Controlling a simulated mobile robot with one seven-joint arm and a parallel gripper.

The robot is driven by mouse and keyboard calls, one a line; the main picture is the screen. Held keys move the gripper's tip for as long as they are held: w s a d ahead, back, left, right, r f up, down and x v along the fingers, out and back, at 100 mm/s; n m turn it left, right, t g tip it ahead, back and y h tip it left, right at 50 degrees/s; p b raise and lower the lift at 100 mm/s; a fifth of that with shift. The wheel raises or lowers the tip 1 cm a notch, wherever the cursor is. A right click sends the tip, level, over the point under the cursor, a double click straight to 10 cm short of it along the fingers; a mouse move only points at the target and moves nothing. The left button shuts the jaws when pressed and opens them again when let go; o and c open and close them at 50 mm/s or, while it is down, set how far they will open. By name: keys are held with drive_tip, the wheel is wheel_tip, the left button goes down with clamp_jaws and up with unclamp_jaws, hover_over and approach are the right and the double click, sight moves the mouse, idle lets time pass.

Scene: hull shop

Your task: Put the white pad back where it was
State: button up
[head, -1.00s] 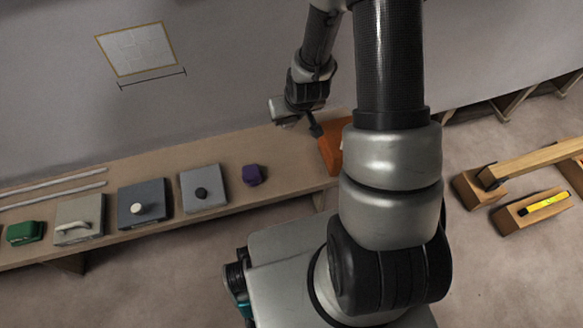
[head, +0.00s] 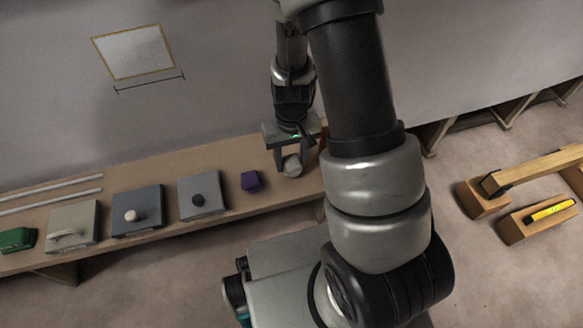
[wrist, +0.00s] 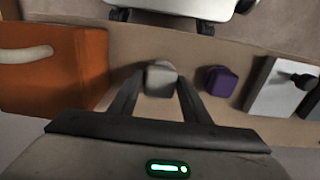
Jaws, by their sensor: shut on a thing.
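The white pad (head: 291,167), a small greyish-white block, is between the fingers of my gripper (head: 292,158) in the head view. My gripper is shut on it and points down over the right part of the bench. In the wrist view the pad (wrist: 161,79) shows between the two dark fingertips, with the purple block (wrist: 219,80) to its right and an orange box (wrist: 55,75) to its left. I cannot tell whether the pad touches the bench top.
The bench (head: 100,182) also carries a grey plate with a dark knob (head: 213,204), a dark plate with a white knob (head: 150,223), a grey plate with a handle (head: 84,213) and a green block (head: 17,239). Wooden blocks and a beam (head: 535,172) stand at right.

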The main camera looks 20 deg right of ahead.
sight(291, 160)
drive_tip(key=shift+f+b, duration=0.4)
drive_tip(key=shift+f, duration=1.15)
drive_tip(key=shift+f, duration=0.1)
drive_tip(key=o, duration=1)
drive_tip(key=shift+c, duration=0.2)
